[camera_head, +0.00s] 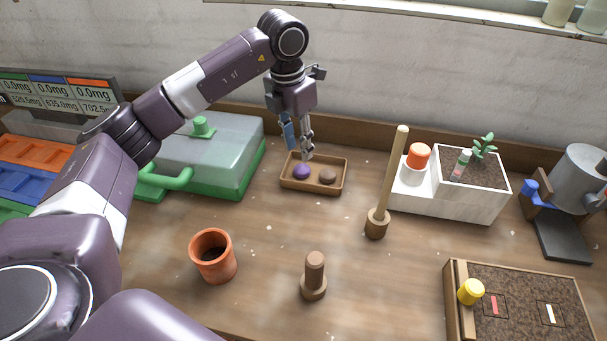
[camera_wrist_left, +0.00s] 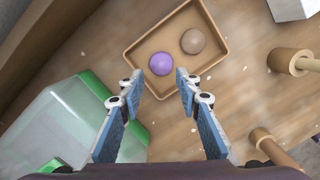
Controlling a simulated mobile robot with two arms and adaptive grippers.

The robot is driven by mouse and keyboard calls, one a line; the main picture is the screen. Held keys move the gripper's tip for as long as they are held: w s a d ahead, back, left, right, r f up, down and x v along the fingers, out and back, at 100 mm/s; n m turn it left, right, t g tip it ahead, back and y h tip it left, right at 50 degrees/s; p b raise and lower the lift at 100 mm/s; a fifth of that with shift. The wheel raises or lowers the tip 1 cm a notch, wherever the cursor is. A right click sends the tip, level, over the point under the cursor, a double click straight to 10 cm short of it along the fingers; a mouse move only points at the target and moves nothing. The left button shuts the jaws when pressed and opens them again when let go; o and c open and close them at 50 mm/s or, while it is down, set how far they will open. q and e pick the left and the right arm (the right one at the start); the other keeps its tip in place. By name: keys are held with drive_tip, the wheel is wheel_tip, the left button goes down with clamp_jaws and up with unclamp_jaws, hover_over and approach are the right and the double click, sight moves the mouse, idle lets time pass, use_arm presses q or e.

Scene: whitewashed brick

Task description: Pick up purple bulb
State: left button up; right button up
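The purple bulb (camera_head: 302,172) lies in the left part of a small brown tray (camera_head: 314,190), beside a brown bulb (camera_head: 328,177). In the left wrist view the purple bulb (camera_wrist_left: 162,64) sits ahead of my fingertips, roughly between their lines, with the brown bulb (camera_wrist_left: 193,41) to its upper right. My left gripper (camera_head: 299,152) is above the tray, pointing down, and its fingers are apart. In the left wrist view the left gripper (camera_wrist_left: 157,82) is open with nothing between its fingers. My right gripper is not in view.
A green-based box with a translucent lid (camera_head: 215,150) stands left of the tray. A tall wooden stick on a base (camera_head: 377,224), a white planter (camera_head: 445,200), a terracotta pot (camera_head: 213,256) and a short wooden peg (camera_head: 314,276) stand around it. A soil box (camera_head: 530,300) is at lower right.

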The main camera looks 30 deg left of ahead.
sight(302, 166)
use_arm(q)
drive_tip(key=f, duration=0.1)
drive_tip(key=f+p, duration=0.1)
drive_tip(key=f, duration=0.1)
drive_tip(key=f+p, duration=0.1)
drive_tip(key=f, duration=0.1)
drive_tip(key=shift+w+d+f, duration=0.25)
drive_tip(key=shift+w, duration=0.05)
drive_tip(key=shift+f, duration=0.5)
drive_tip(key=c, duration=0.7)
drive_tip(key=shift+w+r, duration=0.1)
